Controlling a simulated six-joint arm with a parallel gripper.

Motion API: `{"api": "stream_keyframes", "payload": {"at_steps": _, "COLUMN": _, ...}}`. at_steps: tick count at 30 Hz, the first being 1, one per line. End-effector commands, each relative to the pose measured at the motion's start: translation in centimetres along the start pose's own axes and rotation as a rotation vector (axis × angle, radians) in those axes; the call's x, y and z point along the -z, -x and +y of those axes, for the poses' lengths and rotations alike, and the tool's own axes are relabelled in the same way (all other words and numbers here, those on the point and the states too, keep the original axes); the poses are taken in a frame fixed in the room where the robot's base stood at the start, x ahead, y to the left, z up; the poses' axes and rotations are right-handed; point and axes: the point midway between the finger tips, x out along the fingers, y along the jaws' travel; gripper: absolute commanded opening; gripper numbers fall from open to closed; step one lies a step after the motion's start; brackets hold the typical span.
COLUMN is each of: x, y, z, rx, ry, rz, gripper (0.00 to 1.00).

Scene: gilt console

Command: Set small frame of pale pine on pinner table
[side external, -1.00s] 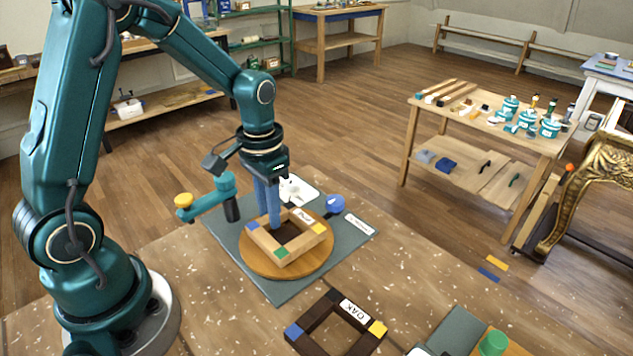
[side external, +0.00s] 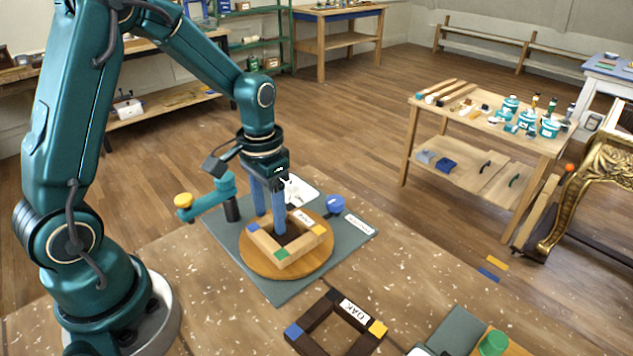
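The small pale pine frame (side external: 264,243), with coloured corners and a "Pine" label, lies flat on the round wooden top of the pinner table (side external: 302,268). My gripper (side external: 270,224) is over the frame's far left side, pointing down. Its two blue fingers are spread apart. One finger is behind the far left rail, outside the frame, and the other reaches down into the frame's opening. The rear fingertip is hidden behind the frame. The gripper is open around that rail, with gaps hard to judge.
A grey-green base plate (side external: 222,232) carries the round top, a teal arm with a yellow knob (side external: 184,200) and a blue round part (side external: 335,204). A dark oak frame (side external: 312,345) lies in front.

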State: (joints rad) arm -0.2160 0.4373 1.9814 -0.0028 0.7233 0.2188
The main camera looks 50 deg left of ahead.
Motion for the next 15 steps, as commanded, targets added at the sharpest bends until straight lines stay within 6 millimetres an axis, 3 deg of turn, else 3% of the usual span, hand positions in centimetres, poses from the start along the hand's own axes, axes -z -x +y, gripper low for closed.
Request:
{"api": "stream_keyframes", "payload": {"at_steps": 8, "x": 0.0, "y": 0.2, "z": 0.0, "rx": 0.0, "ry": 0.0, "rz": 0.001, "gripper": 0.6}}
{"api": "stream_keyframes", "payload": {"at_steps": 15, "x": 0.1, "y": 3.1, "z": 0.0, "rx": 0.002, "ry": 0.0, "rz": 0.007, "gripper": 0.6}}
